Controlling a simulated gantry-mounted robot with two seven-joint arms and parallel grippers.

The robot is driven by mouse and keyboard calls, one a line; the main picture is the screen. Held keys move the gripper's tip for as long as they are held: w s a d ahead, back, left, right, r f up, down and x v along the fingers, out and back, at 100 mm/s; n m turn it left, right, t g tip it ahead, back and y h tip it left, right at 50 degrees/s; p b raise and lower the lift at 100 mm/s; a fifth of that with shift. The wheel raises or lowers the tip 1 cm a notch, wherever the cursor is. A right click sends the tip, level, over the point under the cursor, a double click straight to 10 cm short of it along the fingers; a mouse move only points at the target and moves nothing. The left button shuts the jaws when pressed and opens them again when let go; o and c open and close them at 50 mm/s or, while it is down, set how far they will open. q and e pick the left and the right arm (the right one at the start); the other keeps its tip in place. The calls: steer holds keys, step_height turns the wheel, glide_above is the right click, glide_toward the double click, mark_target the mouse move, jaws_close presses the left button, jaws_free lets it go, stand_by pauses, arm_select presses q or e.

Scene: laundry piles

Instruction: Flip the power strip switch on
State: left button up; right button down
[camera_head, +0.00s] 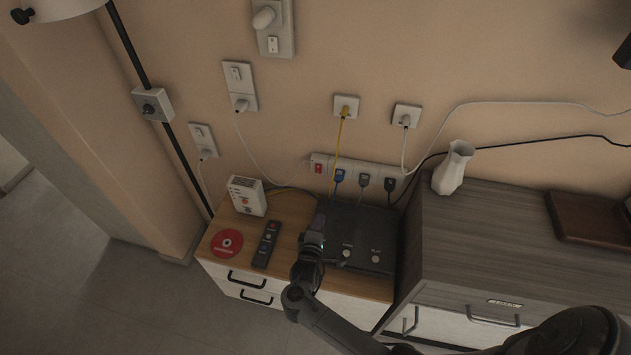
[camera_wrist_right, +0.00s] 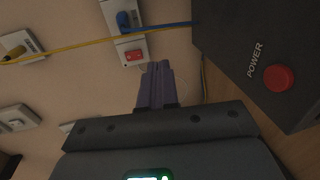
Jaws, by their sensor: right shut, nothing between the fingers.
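The white power strip (camera_head: 328,164) is fixed to the wall above the wooden cabinet. Its red switch (camera_head: 318,168) is at the left end, with blue, grey and black plugs to its right. In the right wrist view, the red switch (camera_wrist_right: 134,56) lies just beyond the fingertips on the strip (camera_wrist_right: 128,43). My right gripper (camera_head: 321,203) is shut and empty, below the switch and pointing up toward the wall. Its closed fingers (camera_wrist_right: 157,70) show a small apparent gap to the switch; I cannot tell the exact depth. My left gripper is not in view.
A black box (camera_head: 375,223) with buttons stands beside my right gripper on the wooden cabinet. A remote (camera_head: 267,243), a red disc (camera_head: 227,243) and a white device (camera_head: 246,196) lie to the left. Yellow (camera_head: 338,142) and other cables hang by the strip. A white vase (camera_head: 451,170) stands right.

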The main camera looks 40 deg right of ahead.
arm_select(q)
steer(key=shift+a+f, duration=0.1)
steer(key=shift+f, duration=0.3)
arm_select(e)
steer(key=w+a+r, duration=0.1)
steer(key=w+r, duration=0.3)
steer(key=shift+w+a+m+h, duration=0.25)
steer(key=shift+w+m+h, duration=0.05)
steer(key=shift+w+h, duration=0.1)
arm_select(q)
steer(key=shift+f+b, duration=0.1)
steer(key=shift+b, duration=0.25)
